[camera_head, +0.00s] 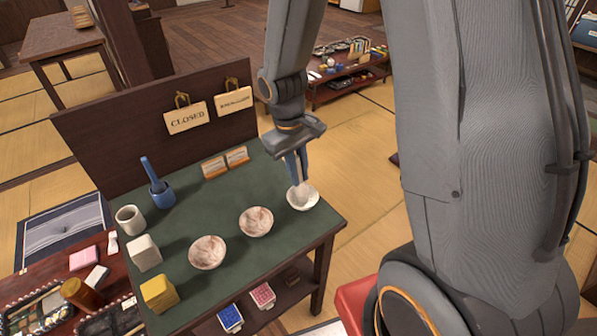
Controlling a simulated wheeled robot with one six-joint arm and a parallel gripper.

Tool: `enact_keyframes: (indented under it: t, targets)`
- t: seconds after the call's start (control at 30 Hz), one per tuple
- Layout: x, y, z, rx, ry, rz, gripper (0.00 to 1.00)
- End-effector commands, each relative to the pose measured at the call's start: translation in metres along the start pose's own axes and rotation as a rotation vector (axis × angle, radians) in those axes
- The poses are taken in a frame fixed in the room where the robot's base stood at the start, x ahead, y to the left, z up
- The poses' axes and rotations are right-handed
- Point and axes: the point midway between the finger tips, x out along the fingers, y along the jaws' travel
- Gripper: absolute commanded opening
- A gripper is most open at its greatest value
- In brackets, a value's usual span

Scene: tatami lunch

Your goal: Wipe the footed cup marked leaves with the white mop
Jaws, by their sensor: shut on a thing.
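My gripper (298,180) points down over the right-hand footed cup (308,204), at the right end of a row of three. It is shut on the white mop (301,188), whose pale end is at the cup's mouth and hard to tell from the white inside. I cannot tell whether it touches the cup wall. The middle cup (256,222) and the left cup (207,253) show brownish patterns inside. The cups' outer markings are too small to read, so I cannot tell which bears leaves. All three cups stand upright on the green tabletop.
A blue mop (149,169) stands in a blue holder (161,194). A white holder (130,219) appears empty. White (144,253) and yellow (158,294) blocks stand at the left edge.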

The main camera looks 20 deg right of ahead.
Motion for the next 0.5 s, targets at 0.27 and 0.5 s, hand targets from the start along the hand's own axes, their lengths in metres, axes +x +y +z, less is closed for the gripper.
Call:
enact_keyframes:
  t: [0.27, 0.5]
  targets:
    - [0.0006, -0.0001, 0.0001, -0.002, 0.0, 0.0, 0.0]
    - [-0.0026, -0.0005, 0.0018, -0.263, 0.024, 0.015, 0.0]
